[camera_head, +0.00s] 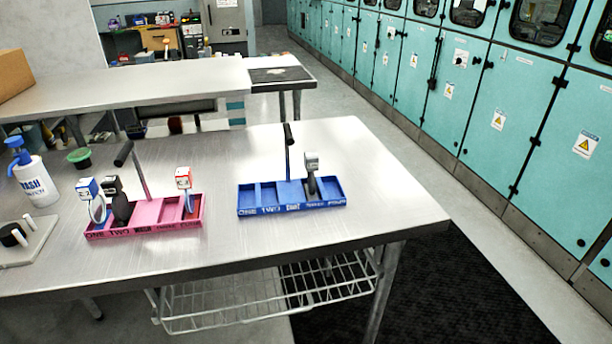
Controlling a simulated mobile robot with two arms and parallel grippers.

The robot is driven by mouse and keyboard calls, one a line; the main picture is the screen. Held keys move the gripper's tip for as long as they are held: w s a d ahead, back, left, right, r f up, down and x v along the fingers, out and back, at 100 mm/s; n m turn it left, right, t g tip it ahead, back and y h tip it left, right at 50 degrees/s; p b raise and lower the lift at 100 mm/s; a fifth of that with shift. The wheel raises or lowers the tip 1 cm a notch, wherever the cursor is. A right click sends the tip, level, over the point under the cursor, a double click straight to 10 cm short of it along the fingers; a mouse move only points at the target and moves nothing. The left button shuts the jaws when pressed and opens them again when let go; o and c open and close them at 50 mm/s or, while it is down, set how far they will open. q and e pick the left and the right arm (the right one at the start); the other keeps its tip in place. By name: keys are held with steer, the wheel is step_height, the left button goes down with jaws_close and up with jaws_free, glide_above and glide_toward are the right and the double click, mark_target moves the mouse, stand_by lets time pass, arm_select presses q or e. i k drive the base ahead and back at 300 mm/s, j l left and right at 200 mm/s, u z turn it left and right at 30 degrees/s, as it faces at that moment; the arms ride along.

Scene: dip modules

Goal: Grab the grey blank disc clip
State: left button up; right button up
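A clip with a grey head (311,161) and a dark, flat oval part below it stands upright in the blue tray (277,208), just right of the tray's dark-topped handle (288,138). The tray's front edge carries the words ONE, TWO and more. I cannot read any marking on the grey head. Neither of my grippers is in view.
A pink tray (168,228) to the left holds a blue-and-white clip (88,188), a black clip (112,186) and a red-and-white clip (184,178). A WASH bottle (36,182) stands at the far left. The metal table (345,150) is clear right of the blue tray.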

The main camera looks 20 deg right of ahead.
mark_target(311, 158)
steer(key=l+u, duration=0.35)
steer(key=l, duration=0.25)
steer(key=k+l+u, duration=0.15)
steer(key=l+u, duration=0.2)
steer(key=l, duration=0.25)
